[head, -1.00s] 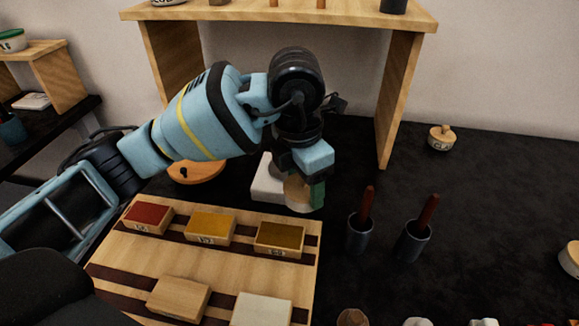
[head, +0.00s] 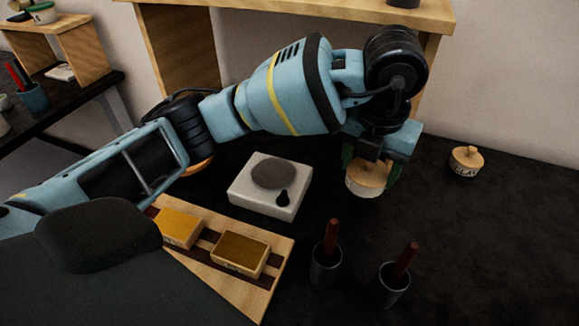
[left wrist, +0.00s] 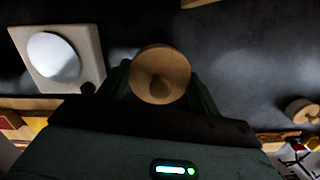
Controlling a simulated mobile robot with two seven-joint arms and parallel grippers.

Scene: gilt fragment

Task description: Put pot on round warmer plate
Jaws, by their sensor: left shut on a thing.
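The pot (head: 365,182) is small and pale, with a wooden lid and a knob. My left gripper (head: 371,172) is shut on it, with a green finger on each side. In the left wrist view the pot's lid (left wrist: 160,75) sits between the fingers. I cannot tell whether the pot touches the table. The white warmer (head: 262,199) is left of the pot, apart from it. Its round grey plate (head: 275,173) is bare, with a dark knob at its front corner. The plate also shows in the left wrist view (left wrist: 53,57). My right gripper is not in view.
A similar lidded pot (head: 466,161) stands to the right. Two dark cups with brown handles (head: 326,262) (head: 394,285) stand in front. A wooden board with coloured blocks (head: 262,291) lies front left. A wooden shelf (head: 200,60) stands behind.

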